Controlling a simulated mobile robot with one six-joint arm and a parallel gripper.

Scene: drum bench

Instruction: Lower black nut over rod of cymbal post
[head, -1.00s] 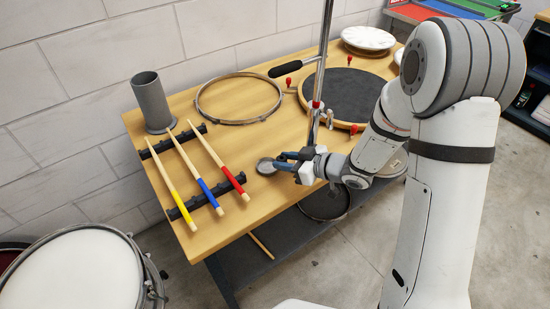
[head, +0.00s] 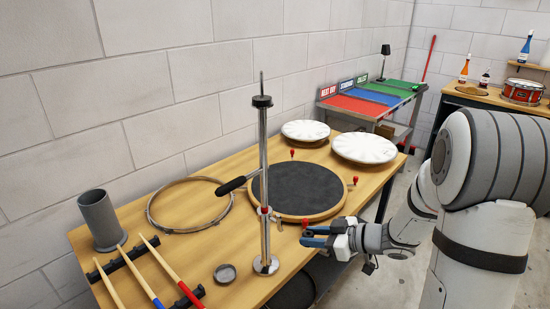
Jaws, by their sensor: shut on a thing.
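The cymbal post (head: 264,190) stands upright on the bench, a chrome tube on a round foot. A dark round piece sits near its top (head: 262,102), with the thin bare rod (head: 261,82) rising above it. My gripper (head: 308,237) is right of the post, low over the bench and well below the rod tip. Its blue fingers are shut on the black nut, which is small and mostly hidden between them. A small round grey dish (head: 225,273) lies left of the post foot and looks empty.
A drum hoop (head: 165,222) and a dark round pad (head: 312,190) with red clamps lie behind the post. A black-gripped handle (head: 231,185) reaches close to the post.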

